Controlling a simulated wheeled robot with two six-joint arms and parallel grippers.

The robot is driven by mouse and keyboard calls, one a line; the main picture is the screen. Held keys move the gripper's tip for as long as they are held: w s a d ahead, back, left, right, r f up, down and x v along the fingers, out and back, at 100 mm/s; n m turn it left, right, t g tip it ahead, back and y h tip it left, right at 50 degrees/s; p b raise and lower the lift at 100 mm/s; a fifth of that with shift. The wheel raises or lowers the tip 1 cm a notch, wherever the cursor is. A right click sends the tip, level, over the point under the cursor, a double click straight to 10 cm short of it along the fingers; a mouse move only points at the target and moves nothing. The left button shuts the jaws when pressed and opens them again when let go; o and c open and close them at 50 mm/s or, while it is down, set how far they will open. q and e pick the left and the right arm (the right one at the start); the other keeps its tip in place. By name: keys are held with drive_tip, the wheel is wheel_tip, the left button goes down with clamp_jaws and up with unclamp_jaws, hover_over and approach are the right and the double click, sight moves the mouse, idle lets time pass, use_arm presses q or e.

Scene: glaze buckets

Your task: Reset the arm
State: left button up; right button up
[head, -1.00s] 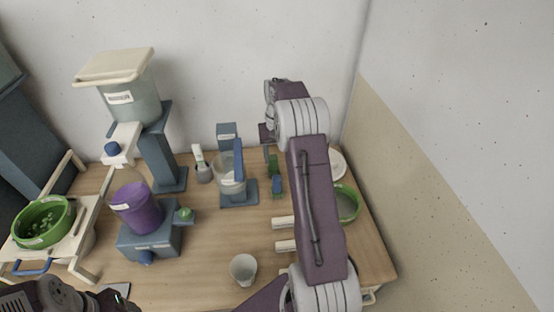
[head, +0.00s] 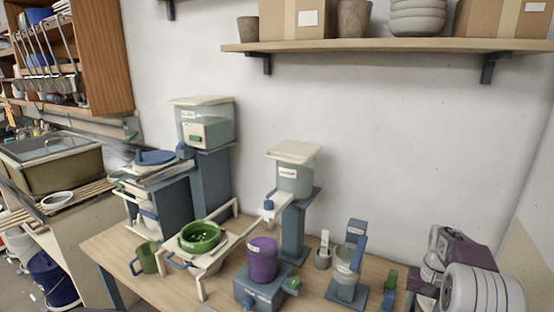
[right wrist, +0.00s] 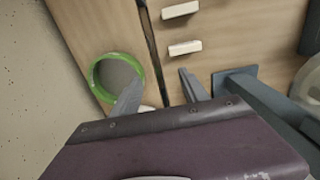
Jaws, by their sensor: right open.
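My right arm (head: 468,275) stands at the lower right of the head view. My right gripper (right wrist: 162,92) shows in the right wrist view as two grey fingers, spread apart with nothing between them. A green-rimmed round dish (right wrist: 96,82) lies left of the fingers, partly behind the left one. My left gripper is in neither current view. On the table, a purple bucket (head: 262,260) sits on a blue-grey base (head: 262,288), below a dispenser (head: 295,180) with a cream lid.
A green bowl (head: 199,238) rests on a cream stand (head: 222,256); a green mug (head: 144,260) is left of it. A clear vessel (head: 344,274) stands right of the purple bucket. A second dispenser (head: 220,122) is behind. A shelf (head: 380,46) with boxes hangs above. Two pale bars (right wrist: 184,48) lie ahead.

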drive_tip(key=w+a+r+n, duration=0.2)
drive_tip(key=a+r, duration=0.3)
drive_tip(key=a, duration=0.2)
drive_tip(key=s+a+r+n, duration=0.1)
drive_tip(key=s+a+n, duration=0.1)
drive_tip(key=s+a, duration=0.45)
drive_tip(key=s+a+f, duration=0.4)
drive_tip(key=s, duration=0.3)
drive_tip(key=s+a+f+n+t, duration=0.1)
drive_tip(key=s+a+f, duration=0.3)
drive_tip(key=s, duration=0.2)
drive_tip(key=shift+s+a+n, duration=0.25)
drive_tip(key=shift+s+n, duration=0.05)
drive_tip(key=shift+s, duration=0.05)
drive_tip(key=shift+s, duration=0.1)
